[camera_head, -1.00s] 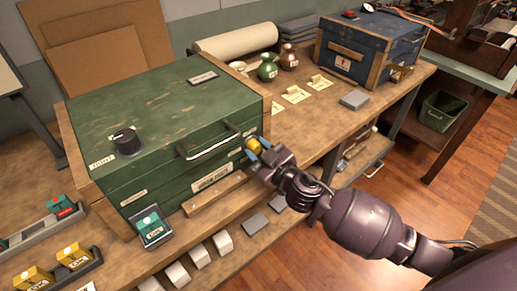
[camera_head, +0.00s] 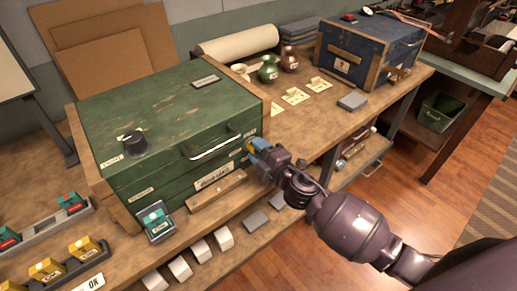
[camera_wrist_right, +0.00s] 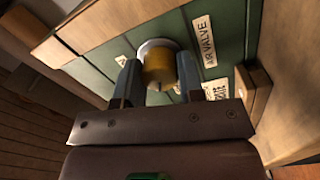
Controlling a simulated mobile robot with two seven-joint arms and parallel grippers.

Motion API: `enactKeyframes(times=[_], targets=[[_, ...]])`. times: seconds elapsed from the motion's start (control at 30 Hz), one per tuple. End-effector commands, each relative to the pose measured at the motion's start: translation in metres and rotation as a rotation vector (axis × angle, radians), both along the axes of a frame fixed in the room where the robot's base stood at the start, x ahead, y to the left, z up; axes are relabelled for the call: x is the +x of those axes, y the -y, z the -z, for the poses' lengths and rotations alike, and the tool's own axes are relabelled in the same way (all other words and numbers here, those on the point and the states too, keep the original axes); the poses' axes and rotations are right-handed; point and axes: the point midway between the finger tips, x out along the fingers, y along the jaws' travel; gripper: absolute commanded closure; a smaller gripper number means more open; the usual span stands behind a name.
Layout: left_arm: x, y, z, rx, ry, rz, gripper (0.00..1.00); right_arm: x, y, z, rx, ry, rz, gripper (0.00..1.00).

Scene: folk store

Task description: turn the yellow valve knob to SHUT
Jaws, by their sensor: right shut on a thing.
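My right gripper (camera_head: 256,147) is at the right end of the chest's front. In the right wrist view its two fingers (camera_wrist_right: 158,82) are closed on either side of the knob. In the head view the gripper mostly hides the knob. The SHUT marking cannot be read in these frames. My left gripper is not in view.
A metal handle (camera_head: 213,147) juts from the chest's front near my gripper. A wooden ledge (camera_head: 217,191) runs below. A blue chest (camera_head: 365,50), a grey block (camera_head: 351,101) and several vases stand behind on the bench.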

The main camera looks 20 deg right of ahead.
Motion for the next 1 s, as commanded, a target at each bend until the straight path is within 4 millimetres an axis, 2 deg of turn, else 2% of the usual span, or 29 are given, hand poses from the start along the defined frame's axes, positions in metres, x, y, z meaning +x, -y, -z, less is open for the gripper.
enactKeyframes(times=[0.2, 0.5, 1.0], targets=[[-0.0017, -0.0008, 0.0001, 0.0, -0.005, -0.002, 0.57, 0.0001, -0.0003, -0.0013, -0.171, 0.064, -0.001, 0.88], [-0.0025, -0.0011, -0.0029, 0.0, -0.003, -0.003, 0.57, 0.0, -0.0003, -0.0008, -0.333, 0.122, -0.001, 0.88], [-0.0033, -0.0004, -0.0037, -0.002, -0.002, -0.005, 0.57, -0.0001, -0.0004, 0.0, -0.406, 0.147, -0.002, 0.88]])
